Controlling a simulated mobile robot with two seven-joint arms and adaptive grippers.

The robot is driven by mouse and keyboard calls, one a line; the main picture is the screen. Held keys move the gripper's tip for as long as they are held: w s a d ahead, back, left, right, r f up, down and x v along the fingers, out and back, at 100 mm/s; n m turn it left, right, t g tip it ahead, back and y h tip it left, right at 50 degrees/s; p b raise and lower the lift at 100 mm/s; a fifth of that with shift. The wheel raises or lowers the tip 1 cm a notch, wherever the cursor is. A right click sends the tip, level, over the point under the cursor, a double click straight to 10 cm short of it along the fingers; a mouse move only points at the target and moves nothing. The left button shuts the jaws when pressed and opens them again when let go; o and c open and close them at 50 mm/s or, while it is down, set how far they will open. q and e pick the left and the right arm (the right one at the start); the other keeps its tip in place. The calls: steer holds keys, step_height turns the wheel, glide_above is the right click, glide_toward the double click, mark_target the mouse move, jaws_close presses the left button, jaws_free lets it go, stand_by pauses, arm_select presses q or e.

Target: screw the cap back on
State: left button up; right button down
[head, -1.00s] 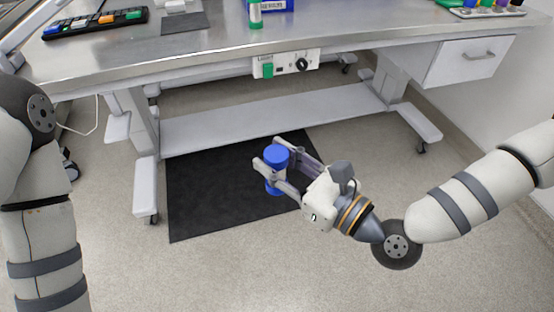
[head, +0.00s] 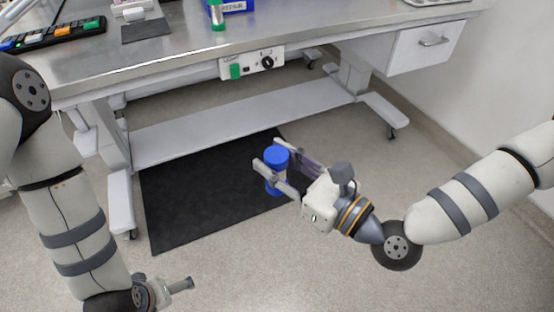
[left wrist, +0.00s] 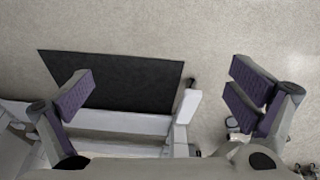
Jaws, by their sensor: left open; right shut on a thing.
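My right gripper (head: 275,162) is shut on a blue cylindrical thing, which looks like a bottle with a wider blue top (head: 276,155). It is held upright in front of the workbench, above the black mat as the head view shows it. The fingers hide its middle, and I cannot tell whether the top is a separate cap. My left gripper (head: 182,285) is low at the left in the head view, apart from the blue thing. In the left wrist view its fingers (left wrist: 160,85) are wide apart with nothing between them.
The steel workbench (head: 170,65) spans the back, with a drawer (head: 425,47) at right. On it are a green-and-white tube (head: 217,15), a dark pad (head: 146,30) and a keyboard-like rack (head: 52,34). A black mat (head: 200,205) lies on the floor. Floor at front is clear.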

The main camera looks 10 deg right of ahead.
arm_select(q)
steer(key=w+r+n+t, duration=0.1)
steer(key=w+n, duration=0.1)
steer(key=w, duration=0.4)
steer(key=w+d+r+n+t+y, duration=0.1)
steer(key=w+r+n+t, duration=0.1)
steer(key=w, duration=0.4)
steer(key=shift+w+r+n+t+y, duration=0.3)
steer(key=shift+w+n, duration=0.1)
steer(key=shift+n, duration=0.1)
steer(key=s+a+f+m+g+h, duration=0.2)
steer(key=s+m+g, duration=0.5)
steer(key=s, duration=2)
steer(key=shift+s+f+m+g, duration=0.2)
steer(key=shift+s+m+g, duration=0.15)
steer(key=shift+m, duration=0.85)
steer(key=shift+w+a, duration=0.1)
